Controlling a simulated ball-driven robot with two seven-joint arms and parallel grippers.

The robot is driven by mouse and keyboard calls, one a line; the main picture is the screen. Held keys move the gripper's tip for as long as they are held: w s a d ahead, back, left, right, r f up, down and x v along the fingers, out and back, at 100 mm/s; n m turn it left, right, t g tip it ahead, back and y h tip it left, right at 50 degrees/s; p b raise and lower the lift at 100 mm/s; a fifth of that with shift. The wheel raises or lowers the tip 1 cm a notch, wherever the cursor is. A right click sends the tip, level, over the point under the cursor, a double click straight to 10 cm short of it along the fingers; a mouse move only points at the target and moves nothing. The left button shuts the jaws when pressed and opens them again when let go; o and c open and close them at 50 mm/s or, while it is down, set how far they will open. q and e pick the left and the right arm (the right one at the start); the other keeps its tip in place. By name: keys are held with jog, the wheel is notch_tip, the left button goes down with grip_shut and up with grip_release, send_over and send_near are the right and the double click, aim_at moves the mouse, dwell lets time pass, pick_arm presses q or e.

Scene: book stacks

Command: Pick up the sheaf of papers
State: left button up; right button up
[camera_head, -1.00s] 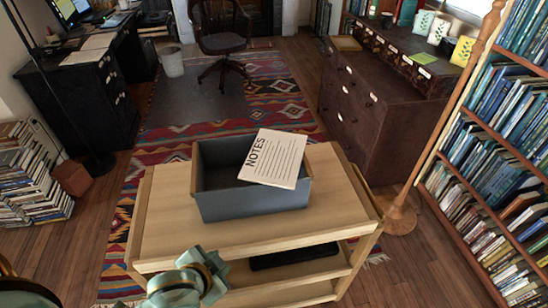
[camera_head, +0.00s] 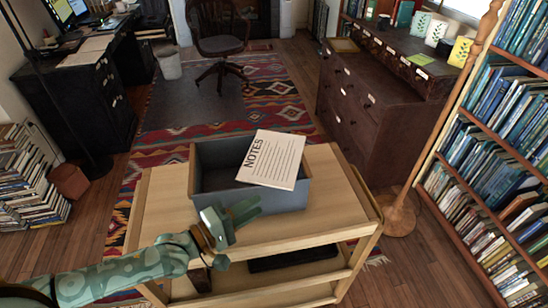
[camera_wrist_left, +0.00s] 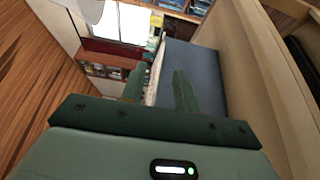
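The sheaf of papers (camera_head: 275,163), a cream stack headed NOTES with ruled lines, rests tilted in the grey open box (camera_head: 253,199), its upper part above the rim. The box stands on the light wooden cart (camera_head: 163,205). My left gripper (camera_head: 248,211) is in front of the box's near wall, below and apart from the papers, with its fingers pointing right. In the left wrist view its two fingers (camera_wrist_left: 158,82) are spread apart. A pale strip shows between them there, probably the papers farther off. My right gripper is not in view.
The cart has a lower shelf with a dark flat object (camera_head: 292,258). A bookcase (camera_head: 490,165) stands at the right, and a dark dresser (camera_head: 365,115) behind. Book piles (camera_head: 30,185) stand at the left. The cart top left of the box is clear.

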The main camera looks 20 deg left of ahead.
aim_at(289, 187)
pick_arm(q)
jog(key=b+x, duration=0.1)
jog(key=x, duration=0.4)
jog(key=b+x, duration=0.1)
jog(key=x, duration=0.5)
jog(key=shift+w+d+f, duration=0.1)
jog(key=shift+w+f, duration=0.1)
jog(key=shift+w, duration=0.15)
jog(key=shift+s, duration=0.1)
jog(key=shift+c, duration=0.3)
grip_shut()
dwell(0.4)
